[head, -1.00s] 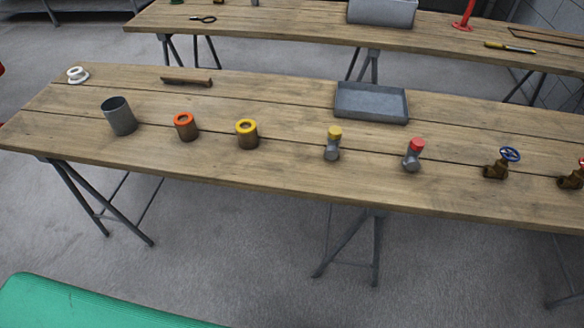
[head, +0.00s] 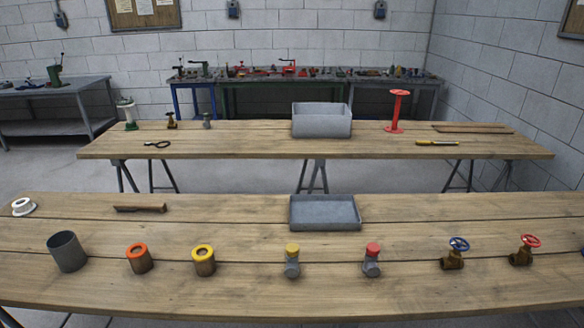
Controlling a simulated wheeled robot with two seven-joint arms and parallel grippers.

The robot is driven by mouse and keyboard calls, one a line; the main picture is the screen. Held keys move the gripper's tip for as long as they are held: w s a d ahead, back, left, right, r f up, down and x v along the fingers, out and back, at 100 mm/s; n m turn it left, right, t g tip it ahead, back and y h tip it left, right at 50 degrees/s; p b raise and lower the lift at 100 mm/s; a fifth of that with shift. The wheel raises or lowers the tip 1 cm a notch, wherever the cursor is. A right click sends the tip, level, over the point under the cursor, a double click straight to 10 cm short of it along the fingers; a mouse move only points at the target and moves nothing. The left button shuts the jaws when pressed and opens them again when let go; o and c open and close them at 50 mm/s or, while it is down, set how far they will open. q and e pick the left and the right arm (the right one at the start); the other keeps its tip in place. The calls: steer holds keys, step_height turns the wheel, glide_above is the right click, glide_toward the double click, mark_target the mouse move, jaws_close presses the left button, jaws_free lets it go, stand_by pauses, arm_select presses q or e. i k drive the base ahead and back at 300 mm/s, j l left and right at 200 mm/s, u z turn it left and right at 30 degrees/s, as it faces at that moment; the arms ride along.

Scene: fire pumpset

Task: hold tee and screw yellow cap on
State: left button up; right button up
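A small grey tee (head: 292,268) stands on the near wooden table, a little right of the middle of the head view. A yellow cap (head: 292,248) sits on top of it; I cannot tell how tightly it is seated. To its right stands a similar grey fitting (head: 371,267) with a red cap (head: 373,249). To its left is a brown cylinder (head: 204,267) with a yellow ring-shaped top (head: 203,252). Neither of my grippers is in view.
The near table (head: 330,298) also holds a grey cup (head: 67,252), an orange-topped cylinder (head: 139,260), a grey tray (head: 325,213) and two valves (head: 452,256) (head: 521,252). A second table (head: 230,143) stands behind it. The near table's front strip is bare.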

mark_target(292, 271)
steer(key=i+l, duration=0.1)
steer(key=l, duration=0.35)
steer(key=i+l, duration=0.1)
steer(key=l, duration=0.3)
steer(key=i+l, duration=0.1)
steer(key=l, duration=0.75)
steer(key=i+u, duration=0.1)
steer(key=u, duration=1.1)
